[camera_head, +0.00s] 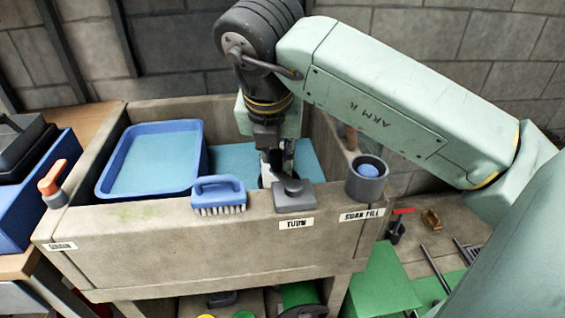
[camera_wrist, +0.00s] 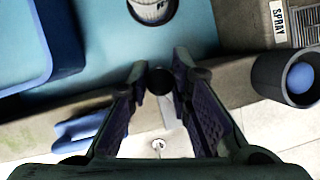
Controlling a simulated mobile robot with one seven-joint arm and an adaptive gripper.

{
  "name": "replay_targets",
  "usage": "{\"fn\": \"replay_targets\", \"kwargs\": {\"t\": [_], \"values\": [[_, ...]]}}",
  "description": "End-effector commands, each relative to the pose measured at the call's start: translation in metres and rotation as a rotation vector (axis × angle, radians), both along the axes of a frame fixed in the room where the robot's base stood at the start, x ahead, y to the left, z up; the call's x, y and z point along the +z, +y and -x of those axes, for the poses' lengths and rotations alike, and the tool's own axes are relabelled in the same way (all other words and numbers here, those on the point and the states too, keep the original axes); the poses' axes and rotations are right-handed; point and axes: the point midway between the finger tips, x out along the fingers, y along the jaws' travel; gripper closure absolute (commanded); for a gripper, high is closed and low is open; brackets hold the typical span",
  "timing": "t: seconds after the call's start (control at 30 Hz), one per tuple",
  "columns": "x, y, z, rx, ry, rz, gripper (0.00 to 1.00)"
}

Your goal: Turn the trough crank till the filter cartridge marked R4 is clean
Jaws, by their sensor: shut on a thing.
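The stone trough (camera_head: 200,245) stands in front of me, with water inside. The crank housing (camera_head: 294,196) is a grey block on its front rim, above a label reading TURN. My gripper (camera_head: 277,160) is over the trough just behind it. In the wrist view my gripper (camera_wrist: 159,74) has its fingers on both sides of a dark round crank knob (camera_wrist: 160,82) and is shut on it. A white cartridge (camera_wrist: 152,9) sits in a dark round holder beyond the knob; its mark is cut off and unreadable. The crank's arm is mostly hidden.
A blue tub (camera_head: 150,160) sits in the trough's left part. A blue brush (camera_head: 218,194) and a grey cup (camera_head: 367,180) with a blue ball stand on the front rim. An orange-handled drain valve (camera_head: 53,182) is at the left corner. A SPRAY label (camera_wrist: 279,22) shows at right.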

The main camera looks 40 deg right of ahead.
Motion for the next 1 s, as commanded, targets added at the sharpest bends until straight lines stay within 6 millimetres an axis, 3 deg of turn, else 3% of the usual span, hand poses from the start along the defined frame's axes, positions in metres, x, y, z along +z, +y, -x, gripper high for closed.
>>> {"fn": "replay_targets", "kwargs": {"t": [1.0], "values": [[0.0,0.039,0.016,0.899,-0.004,-0.003,1.0]]}}
